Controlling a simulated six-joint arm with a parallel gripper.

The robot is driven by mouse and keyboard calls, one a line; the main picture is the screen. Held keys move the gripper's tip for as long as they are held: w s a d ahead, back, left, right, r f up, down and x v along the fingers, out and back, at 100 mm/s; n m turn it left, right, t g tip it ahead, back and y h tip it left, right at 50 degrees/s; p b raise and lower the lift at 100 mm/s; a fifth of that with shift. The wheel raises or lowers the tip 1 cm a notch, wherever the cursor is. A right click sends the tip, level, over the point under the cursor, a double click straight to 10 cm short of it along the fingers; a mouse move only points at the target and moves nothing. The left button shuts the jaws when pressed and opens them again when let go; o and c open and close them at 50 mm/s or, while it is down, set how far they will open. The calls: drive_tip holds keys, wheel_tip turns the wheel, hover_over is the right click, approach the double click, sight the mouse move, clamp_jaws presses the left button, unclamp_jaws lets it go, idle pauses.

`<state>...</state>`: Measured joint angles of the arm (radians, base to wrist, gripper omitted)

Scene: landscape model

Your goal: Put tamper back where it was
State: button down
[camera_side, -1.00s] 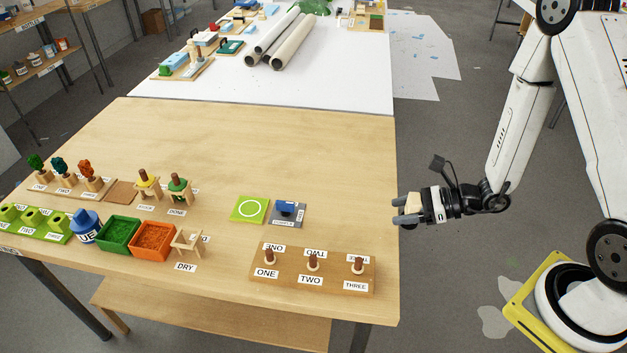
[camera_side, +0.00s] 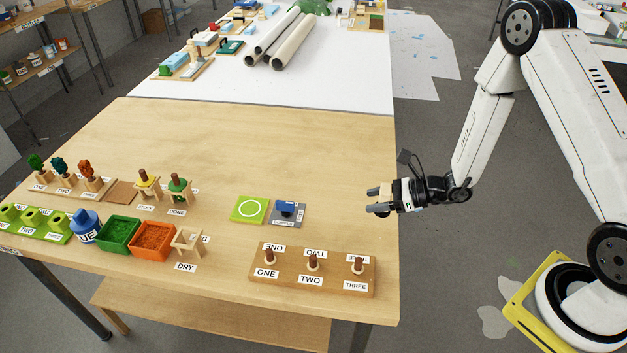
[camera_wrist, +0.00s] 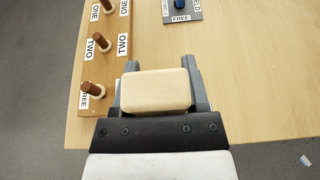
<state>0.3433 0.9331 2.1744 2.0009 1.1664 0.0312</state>
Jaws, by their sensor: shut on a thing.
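My gripper (camera_side: 378,202) is shut on a pale tan block with rounded edges. It is held above the right edge of the table. In the wrist view the block (camera_wrist: 156,91) sits between the two grey fingers (camera_wrist: 160,85). Its underside is hidden, and I cannot tell for sure that it is the tamper. A small empty wooden stand (camera_side: 186,240) is behind the DRY label. A flat brown square (camera_side: 121,193) lies bare beside the row of model trees.
A wooden rack (camera_side: 330,282) with brown-handled pegs labelled ONE, TWO, THREE is near the front right. A green pad (camera_side: 237,211) and a grey plate (camera_side: 298,218) with a blue item lie behind it. Green (camera_side: 107,244) and orange (camera_side: 140,252) trays stand left. The table's middle is clear.

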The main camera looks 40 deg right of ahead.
hover_over(354, 223)
drive_tip(key=f, duration=0.5)
drive_tip(key=shift+s+f, duration=0.25)
drive_tip(key=shift+f, duration=0.1)
drive_tip(key=shift+w+f, duration=0.25)
drive_tip(key=shift+f, duration=1.6)
drive_tip(key=shift+f, duration=0.15)
drive_tip(key=shift+c, duration=0.5)
unclamp_jaws()
